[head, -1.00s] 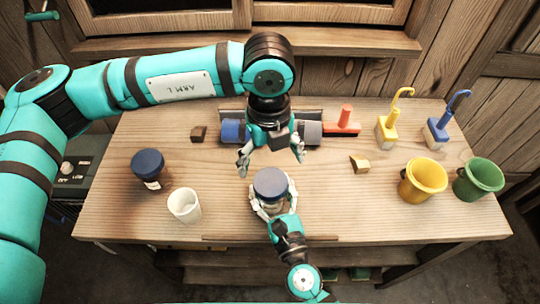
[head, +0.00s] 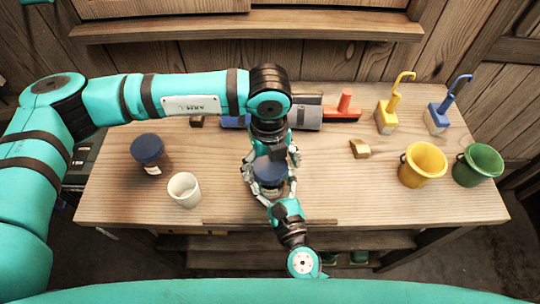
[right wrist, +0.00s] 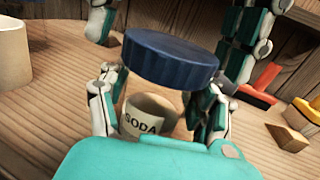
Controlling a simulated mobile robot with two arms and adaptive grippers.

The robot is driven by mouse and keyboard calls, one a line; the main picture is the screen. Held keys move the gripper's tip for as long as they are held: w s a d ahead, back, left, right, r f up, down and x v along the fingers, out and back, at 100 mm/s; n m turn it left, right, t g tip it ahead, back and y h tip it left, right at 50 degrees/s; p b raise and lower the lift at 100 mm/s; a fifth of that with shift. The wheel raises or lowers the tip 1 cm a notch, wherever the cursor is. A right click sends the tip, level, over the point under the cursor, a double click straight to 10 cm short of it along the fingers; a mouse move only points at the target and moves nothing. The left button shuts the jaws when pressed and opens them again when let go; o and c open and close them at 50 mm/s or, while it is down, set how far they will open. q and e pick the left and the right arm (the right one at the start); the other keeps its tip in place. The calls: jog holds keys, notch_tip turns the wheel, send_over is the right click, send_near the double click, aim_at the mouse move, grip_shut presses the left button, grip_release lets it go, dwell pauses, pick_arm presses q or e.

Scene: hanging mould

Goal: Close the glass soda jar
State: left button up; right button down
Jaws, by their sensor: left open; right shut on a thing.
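The glass soda jar (right wrist: 145,118) stands near the table's front edge, its SODA label facing the right wrist camera. Its dark blue lid (head: 270,171) sits on top; the lid also shows in the right wrist view (right wrist: 170,58). I cannot tell whether it is tight. My right gripper (head: 275,192) is shut on the jar's body below the lid, with fingers on both sides. My left gripper (head: 271,162) is open above the jar, its fingers spread on either side of the lid and apart from it in the right wrist view.
Another blue-lidded jar (head: 149,152) and a white cup (head: 184,190) stand at left. A wooden block (head: 360,148), yellow bucket (head: 422,165) and green bucket (head: 478,165) are at right. Hooked tools and a red-handled tool (head: 343,110) stand behind.

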pick_arm(q)
jog(key=c, duration=1.3)
jog(key=shift+o, duration=0.3)
jog(key=m, duration=1)
jog(key=o, duration=1.3)
